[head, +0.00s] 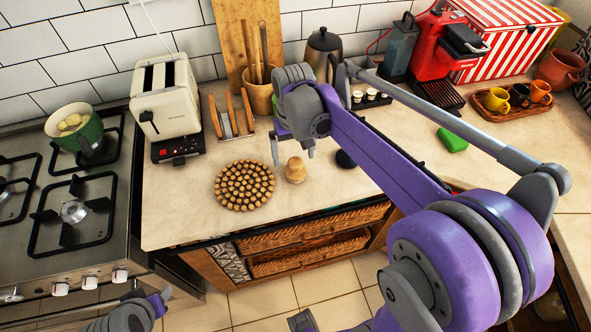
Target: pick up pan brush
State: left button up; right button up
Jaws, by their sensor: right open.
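The pan brush (295,171) looks like a small light-wood piece with a rounded knob on top. It stands on the counter, right of the round wooden trivet. My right gripper (292,150) is over the brush, pointing down, its fingers open and apart to either side above the knob. Nothing is between the fingers, and I cannot tell exactly how high they are above the brush. My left gripper (158,302) is low at the bottom left, in front of the stove, and only partly in view; its opening does not show clearly.
The round trivet (245,186) lies close left of the brush. A toast rack (228,124), a utensil crock (258,98) and a small black tray (371,101) stand behind. A small dark round thing (345,159) lies to the right. A green sponge (452,140) lies farther right.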

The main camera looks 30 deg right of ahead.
aim_at(295, 170)
jog(key=f, duration=0.7)
jog(key=shift+d+f, duration=0.15)
jog(key=shift+d, duration=0.1)
jog(key=c, duration=1.5)
notch_tip(295, 170, up, 10)
jog(key=shift+r, duration=0.1)
jog(key=o, duration=0.9)
jog(key=c, duration=0.5)
